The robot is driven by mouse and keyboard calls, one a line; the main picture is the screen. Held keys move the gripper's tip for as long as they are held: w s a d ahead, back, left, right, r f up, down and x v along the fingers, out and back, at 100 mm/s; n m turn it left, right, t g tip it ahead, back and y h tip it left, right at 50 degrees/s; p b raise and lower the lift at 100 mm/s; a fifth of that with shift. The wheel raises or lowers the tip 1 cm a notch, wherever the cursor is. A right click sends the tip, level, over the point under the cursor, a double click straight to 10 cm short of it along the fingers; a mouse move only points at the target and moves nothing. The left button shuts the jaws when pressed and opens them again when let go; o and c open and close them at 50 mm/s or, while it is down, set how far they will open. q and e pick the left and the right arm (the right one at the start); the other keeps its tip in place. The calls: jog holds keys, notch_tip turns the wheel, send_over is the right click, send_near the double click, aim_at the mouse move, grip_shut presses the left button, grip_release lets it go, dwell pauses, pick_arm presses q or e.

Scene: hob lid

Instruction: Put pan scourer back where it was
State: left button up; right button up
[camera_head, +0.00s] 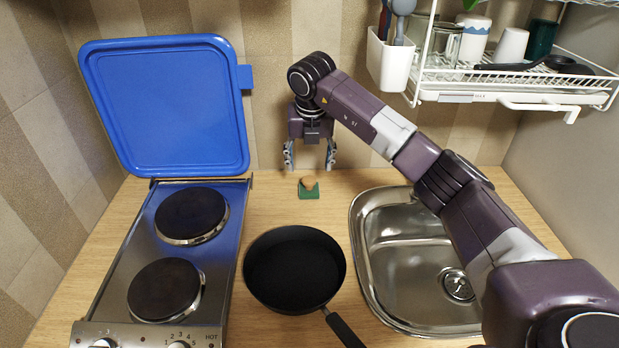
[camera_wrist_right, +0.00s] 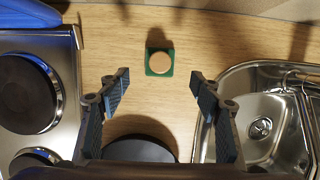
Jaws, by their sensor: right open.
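The pan scourer (camera_head: 309,194) is a small green square piece with a round tan top. It stands on the wooden worktop near the back wall, between the hob and the sink. It also shows in the right wrist view (camera_wrist_right: 150,71), above the middle of the picture. My right gripper (camera_head: 309,160) points down above the worktop close to the scourer, with its fingers apart and nothing between them. In the right wrist view the open fingers (camera_wrist_right: 160,82) lie on either side, with the scourer ahead of the gap. My left gripper is not in view.
A black frying pan (camera_head: 294,268) lies on the worktop in front of the scourer. The hob (camera_head: 171,262) with its raised blue lid (camera_head: 168,105) is left. The sink (camera_head: 405,250) is right. A dish rack (camera_head: 510,85) and white utensil holder (camera_head: 391,62) hang above.

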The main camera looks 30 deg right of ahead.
jog(key=shift+v, duration=1.85)
